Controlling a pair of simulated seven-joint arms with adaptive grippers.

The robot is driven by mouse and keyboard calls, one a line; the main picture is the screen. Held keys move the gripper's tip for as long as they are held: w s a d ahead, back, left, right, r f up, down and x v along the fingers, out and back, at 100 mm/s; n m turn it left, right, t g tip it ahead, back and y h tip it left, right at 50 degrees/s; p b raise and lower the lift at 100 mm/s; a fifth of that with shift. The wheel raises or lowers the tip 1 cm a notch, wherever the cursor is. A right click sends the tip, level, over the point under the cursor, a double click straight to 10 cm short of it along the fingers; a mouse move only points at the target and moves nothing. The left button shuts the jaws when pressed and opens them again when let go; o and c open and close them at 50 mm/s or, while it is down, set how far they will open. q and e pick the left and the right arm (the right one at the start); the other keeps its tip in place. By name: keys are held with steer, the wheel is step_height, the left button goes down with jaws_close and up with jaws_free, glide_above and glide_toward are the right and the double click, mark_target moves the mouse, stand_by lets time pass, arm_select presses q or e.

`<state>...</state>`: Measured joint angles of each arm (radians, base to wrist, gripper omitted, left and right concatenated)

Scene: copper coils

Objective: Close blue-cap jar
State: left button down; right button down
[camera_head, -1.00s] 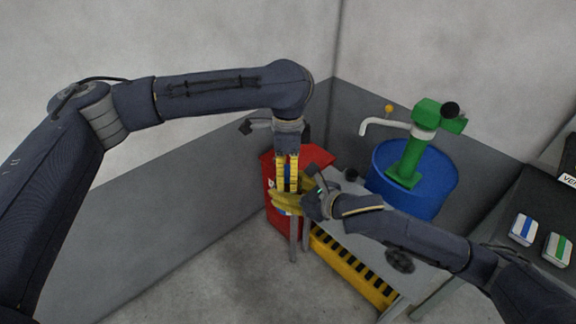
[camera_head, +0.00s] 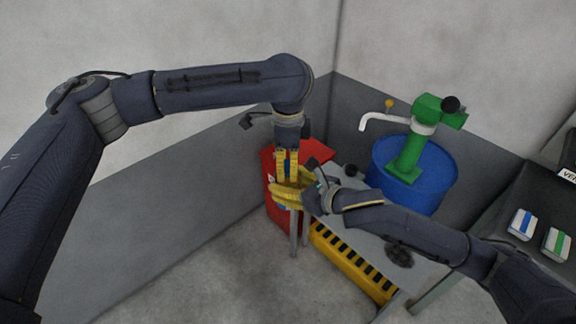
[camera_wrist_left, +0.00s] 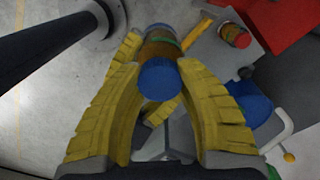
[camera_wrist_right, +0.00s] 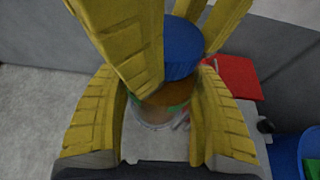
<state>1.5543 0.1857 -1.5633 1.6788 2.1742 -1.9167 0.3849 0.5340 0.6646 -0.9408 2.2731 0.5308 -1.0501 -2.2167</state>
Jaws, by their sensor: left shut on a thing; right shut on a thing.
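The jar (camera_wrist_right: 165,104) has brown contents and a green band, and it stands between the yellow fingers of my right gripper (camera_wrist_right: 158,122), which is shut on it. The blue cap (camera_wrist_right: 182,48) sits right above the jar in the right wrist view. It also shows in the left wrist view (camera_wrist_left: 163,79), between the fingers of my left gripper (camera_wrist_left: 161,88), which is shut on it. I cannot tell whether the cap is fully seated. In the head view my left gripper (camera_head: 287,165) points down over my right gripper (camera_head: 287,192); the fingers largely hide the jar.
A red cabinet (camera_head: 316,158) stands behind the grippers, next to a grey table (camera_head: 345,205) with a yellow-black striped front. A blue barrel (camera_head: 425,190) with a green pump (camera_head: 410,155) is to the right. Blue and green boxes lie farther right. Open floor is at the left.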

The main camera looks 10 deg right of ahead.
arm_select(q)
steer(key=c, duration=0.9)
jaws_free()
steer(key=shift+o, duration=0.2)
step_height(320, 180, up, 12)
